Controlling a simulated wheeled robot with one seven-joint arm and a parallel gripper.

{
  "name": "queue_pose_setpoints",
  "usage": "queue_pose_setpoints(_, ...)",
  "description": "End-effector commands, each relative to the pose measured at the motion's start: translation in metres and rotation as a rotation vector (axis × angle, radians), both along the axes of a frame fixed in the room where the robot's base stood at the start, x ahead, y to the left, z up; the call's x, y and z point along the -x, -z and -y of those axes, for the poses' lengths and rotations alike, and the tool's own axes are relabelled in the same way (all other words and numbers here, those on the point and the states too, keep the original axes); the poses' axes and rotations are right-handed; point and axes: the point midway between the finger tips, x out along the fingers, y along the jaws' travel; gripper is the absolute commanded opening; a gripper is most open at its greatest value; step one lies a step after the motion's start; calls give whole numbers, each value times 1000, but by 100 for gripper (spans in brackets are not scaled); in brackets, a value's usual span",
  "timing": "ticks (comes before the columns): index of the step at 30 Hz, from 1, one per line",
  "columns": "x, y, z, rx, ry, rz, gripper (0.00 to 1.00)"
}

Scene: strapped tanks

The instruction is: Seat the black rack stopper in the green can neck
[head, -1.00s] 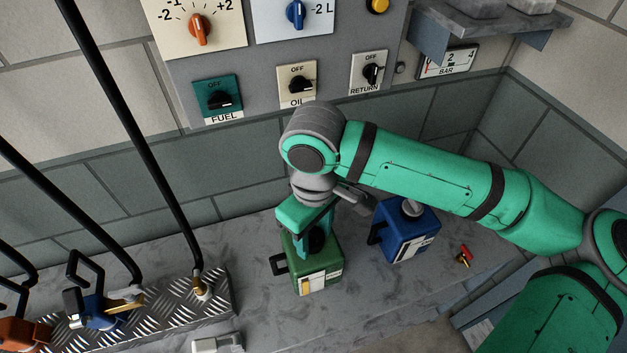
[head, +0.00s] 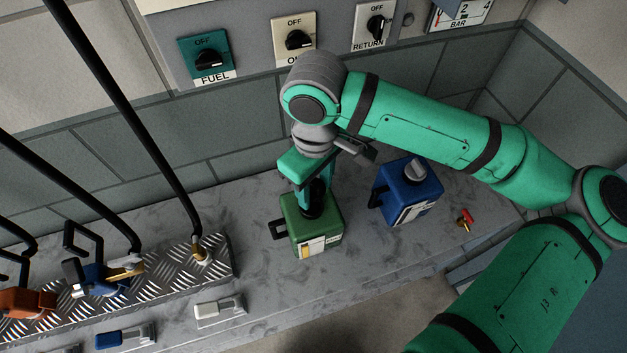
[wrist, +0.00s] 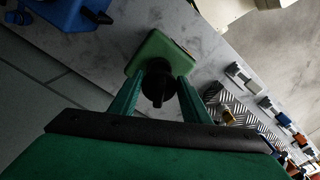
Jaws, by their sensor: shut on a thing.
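The green can (head: 324,236) stands on the grey bench with a white label on its front and a dark handle at its left. It also shows in the wrist view (wrist: 150,50). The black stopper (head: 313,210) is at the top of the can, partly covered by my fingers. In the wrist view the stopper (wrist: 157,88) shows as a round black body with a grip bar, between my two green fingers. My gripper (head: 311,200) points down and is shut on it. The neck is hidden, so I cannot tell whether the stopper is inside it or just above.
A blue can (head: 405,190) with a grey cap stands close on the right. A small red and brass fitting (head: 465,220) lies beyond it. A ribbed metal rack (head: 160,280) with hoses and nozzles is at the left. Small clamp-like blocks (head: 219,307) lie along the front edge.

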Motion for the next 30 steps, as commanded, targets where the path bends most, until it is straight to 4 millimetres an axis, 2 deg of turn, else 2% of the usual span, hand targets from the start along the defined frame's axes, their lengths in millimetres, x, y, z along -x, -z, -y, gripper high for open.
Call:
queue_pose_setpoints(15,0,39,-2,-2,-2,-1,21)
queue_pose_setpoints(30,0,45,-1,-1,-1,1,21)
